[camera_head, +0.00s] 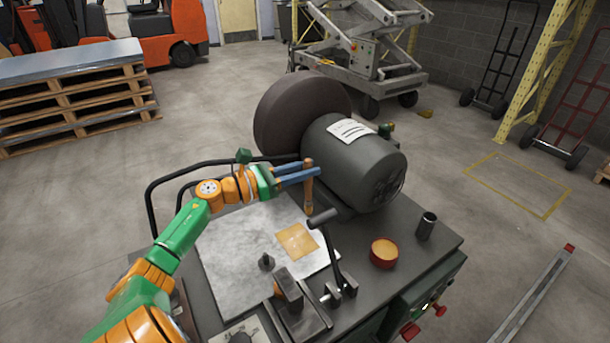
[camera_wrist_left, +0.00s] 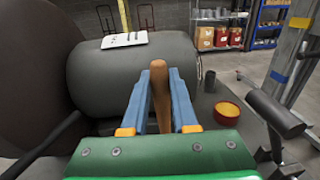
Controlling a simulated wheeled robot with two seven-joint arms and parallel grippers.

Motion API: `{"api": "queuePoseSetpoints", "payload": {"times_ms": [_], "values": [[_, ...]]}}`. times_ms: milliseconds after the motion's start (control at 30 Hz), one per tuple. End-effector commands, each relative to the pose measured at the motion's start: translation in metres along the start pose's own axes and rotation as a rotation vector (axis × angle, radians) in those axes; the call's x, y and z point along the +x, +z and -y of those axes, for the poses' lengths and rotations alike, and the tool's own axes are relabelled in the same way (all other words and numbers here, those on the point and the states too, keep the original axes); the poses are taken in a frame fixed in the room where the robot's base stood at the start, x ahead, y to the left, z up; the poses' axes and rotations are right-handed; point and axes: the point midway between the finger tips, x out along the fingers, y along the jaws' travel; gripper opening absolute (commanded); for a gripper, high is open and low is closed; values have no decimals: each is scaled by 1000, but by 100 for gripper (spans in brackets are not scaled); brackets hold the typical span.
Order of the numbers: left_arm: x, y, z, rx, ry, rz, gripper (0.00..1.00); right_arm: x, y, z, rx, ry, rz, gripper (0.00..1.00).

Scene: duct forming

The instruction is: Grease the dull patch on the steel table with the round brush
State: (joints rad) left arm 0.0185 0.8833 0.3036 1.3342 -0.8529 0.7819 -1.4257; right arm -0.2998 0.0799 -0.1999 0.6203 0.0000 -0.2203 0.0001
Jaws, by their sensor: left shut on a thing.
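My left gripper (camera_head: 311,173) is shut on a wooden brush handle (camera_head: 309,190); in the left wrist view the brown handle (camera_wrist_left: 160,95) stands between the two blue fingers. The brush is held about upright, and its lower end looks to be above the table; the bristles are not clear. A red tin with orange contents (camera_head: 384,253) stands to the right and also shows in the wrist view (camera_wrist_left: 228,112). My right gripper is not in view.
A large grey motor (camera_head: 352,160) with a dark wheel (camera_head: 300,112) stands behind the brush. A lever (camera_head: 332,245) and a clamp-like block (camera_head: 290,298) rise near the patch's front right. A dark cup (camera_head: 426,226) stands right of the tin.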

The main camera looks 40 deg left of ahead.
Motion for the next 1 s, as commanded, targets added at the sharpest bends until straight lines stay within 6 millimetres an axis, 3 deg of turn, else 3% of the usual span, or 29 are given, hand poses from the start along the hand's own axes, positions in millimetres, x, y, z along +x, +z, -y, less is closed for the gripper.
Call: {"api": "queuePoseSetpoints", "payload": {"times_ms": [333,1000], "values": [[3,31,-3,1,-2,1,0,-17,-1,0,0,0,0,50],[3,32,-4,0,-2,0,0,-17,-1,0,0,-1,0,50]]}}
